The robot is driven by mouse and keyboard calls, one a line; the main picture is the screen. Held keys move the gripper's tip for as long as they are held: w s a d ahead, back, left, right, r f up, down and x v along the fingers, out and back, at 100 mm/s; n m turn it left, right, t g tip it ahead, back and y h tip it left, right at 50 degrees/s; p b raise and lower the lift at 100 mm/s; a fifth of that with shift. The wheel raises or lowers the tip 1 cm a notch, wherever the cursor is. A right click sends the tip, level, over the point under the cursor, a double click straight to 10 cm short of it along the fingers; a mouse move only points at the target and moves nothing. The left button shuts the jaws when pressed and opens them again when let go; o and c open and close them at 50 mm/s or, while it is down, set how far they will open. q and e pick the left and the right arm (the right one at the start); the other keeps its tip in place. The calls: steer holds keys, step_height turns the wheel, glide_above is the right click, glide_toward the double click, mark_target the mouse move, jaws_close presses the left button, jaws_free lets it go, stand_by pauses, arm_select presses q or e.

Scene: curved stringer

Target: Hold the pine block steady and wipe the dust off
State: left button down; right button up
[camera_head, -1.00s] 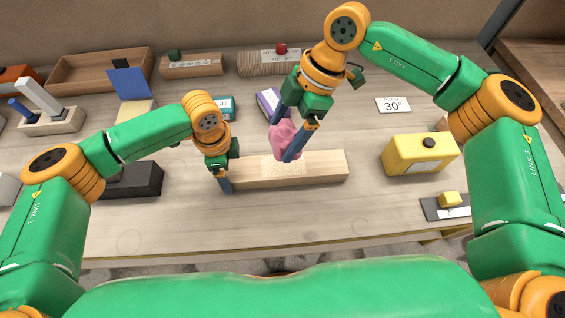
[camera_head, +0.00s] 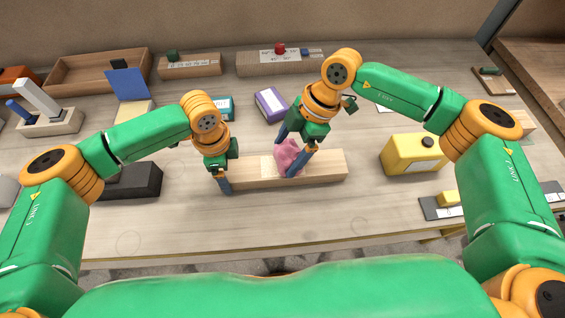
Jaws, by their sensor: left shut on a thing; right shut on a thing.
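The pine block (camera_head: 326,167) lies lengthwise on the bench in front of me. My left gripper (camera_head: 223,183) is shut on the block's left end. My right gripper (camera_head: 287,163) is shut on a crumpled pink cloth (camera_head: 290,154). The cloth is low over the middle of the block and appears to touch its top. A paler dusty patch (camera_head: 268,168) shows on the block just left of the cloth. The cloth and the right fingers hide part of the block behind them.
A yellow box (camera_head: 410,155) stands right of the block, and a dark block (camera_head: 135,181) lies to its left. A purple box (camera_head: 270,104) and a teal box (camera_head: 219,107) are behind it. The bench in front of the block is clear.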

steer(key=shift+f, duration=0.25)
steer(key=shift+f, duration=0.75)
stand_by(0.4)
steer(key=shift+a+r, duration=0.15)
steer(key=shift+a, duration=1.25)
steer(key=shift+d, duration=1.45)
steer(key=shift+a, duration=0.1)
